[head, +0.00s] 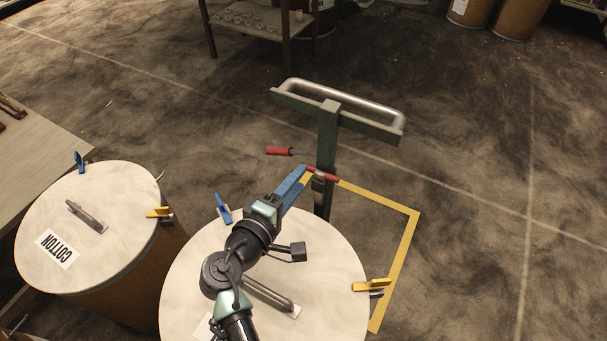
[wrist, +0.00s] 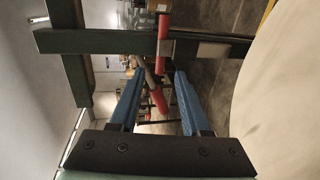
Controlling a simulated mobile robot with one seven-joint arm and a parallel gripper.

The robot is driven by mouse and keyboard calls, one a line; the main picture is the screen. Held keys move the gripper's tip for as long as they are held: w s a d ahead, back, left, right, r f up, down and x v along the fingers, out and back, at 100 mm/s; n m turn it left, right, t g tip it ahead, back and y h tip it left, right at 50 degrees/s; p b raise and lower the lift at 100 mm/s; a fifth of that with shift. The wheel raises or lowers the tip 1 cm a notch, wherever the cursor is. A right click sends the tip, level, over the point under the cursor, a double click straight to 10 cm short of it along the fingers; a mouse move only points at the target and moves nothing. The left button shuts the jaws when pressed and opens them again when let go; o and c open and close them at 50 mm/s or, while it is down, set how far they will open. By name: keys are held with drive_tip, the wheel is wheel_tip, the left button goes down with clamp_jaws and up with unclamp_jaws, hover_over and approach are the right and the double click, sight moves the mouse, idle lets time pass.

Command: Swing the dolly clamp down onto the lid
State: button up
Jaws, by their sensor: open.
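The dolly's green post (head: 327,140) stands at the far edge of the pale round lid (head: 330,250). The clamp on the post has one red grip (head: 279,151) pointing left and a second red part (head: 321,173) beside my fingertips. My gripper (head: 303,172) has blue fingers and is open, reaching past the lid's far rim to the post. In the wrist view a red grip (wrist: 158,100) shows between the open fingers (wrist: 158,85), with no clear contact. Another red part (wrist: 163,25) crosses the green post above it. The lid (wrist: 285,90) fills the right side.
The lid carries a bar handle (head: 272,298), a blue clip (head: 223,208) and a yellow clip (head: 372,286). A second drum's lid (head: 85,260), labelled COTTON, is at left. The dolly's pale handlebar (head: 345,98) tops the post. Yellow floor tape (head: 400,262) and open floor lie right.

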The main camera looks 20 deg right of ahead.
drive_tip(key=x, duration=0.3)
drive_tip(key=shift+w+d, duration=0.15)
clamp_jaws()
idle(1.4)
